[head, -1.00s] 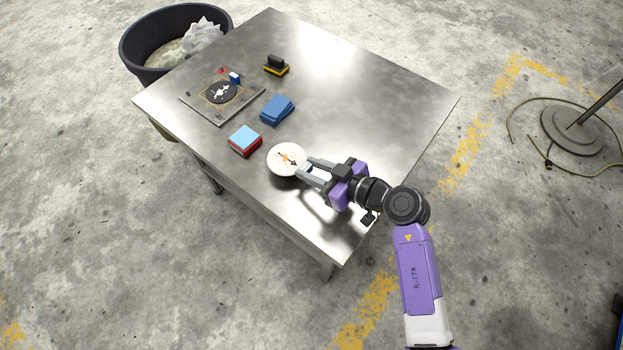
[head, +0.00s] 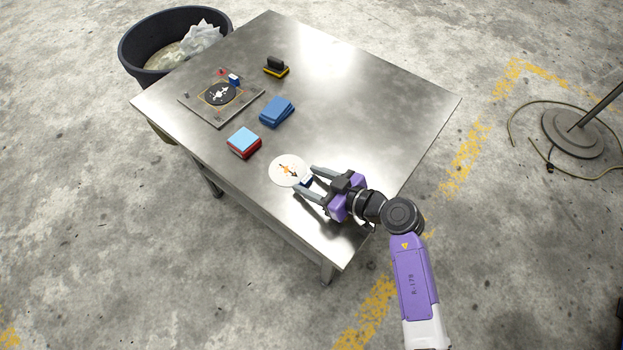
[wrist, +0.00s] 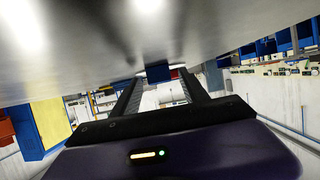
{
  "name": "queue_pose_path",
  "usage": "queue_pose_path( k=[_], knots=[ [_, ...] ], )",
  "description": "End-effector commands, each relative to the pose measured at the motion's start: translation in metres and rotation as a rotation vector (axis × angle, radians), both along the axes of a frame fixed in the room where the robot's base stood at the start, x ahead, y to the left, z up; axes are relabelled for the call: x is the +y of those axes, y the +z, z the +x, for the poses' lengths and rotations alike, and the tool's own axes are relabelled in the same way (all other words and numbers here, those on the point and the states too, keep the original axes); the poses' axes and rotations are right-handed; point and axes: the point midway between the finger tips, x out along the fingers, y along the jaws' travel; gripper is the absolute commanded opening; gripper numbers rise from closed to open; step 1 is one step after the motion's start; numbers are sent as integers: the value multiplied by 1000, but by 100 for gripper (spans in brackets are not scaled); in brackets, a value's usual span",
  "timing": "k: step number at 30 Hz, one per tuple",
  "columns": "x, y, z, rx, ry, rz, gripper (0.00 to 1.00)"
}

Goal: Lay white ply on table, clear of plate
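The white ply (head: 284,173), a round disc with an orange mark and a black arrow, lies flat on the metal table (head: 350,110) near its front edge. Its small dark blue tab (head: 306,180) faces my gripper and also shows in the wrist view (wrist: 158,74). My gripper (head: 304,181) is open, low over the table, with one finger on each side of the tab and gaps beside it. The plate (head: 206,114) is at the far left, well apart from the white ply. A black ply (head: 213,97) with a blue tab lies on it.
A red block with a light blue top (head: 243,140) and a blue stack (head: 277,111) lie between plate and white ply. A yellow-and-black block (head: 276,68) is farther back. A black bin (head: 140,60) stands beyond the table. The table's right side is clear.

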Motion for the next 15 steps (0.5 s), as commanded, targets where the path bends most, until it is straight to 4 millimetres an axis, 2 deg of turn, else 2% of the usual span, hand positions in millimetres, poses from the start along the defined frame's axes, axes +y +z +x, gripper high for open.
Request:
queue_pose_path(
  k=[8, 15],
  knots=[
    [-2, 3, -1, 0, -2, -1, 52],
    [-32, 21, -24, 1, -5, 1, 52]
  ],
)
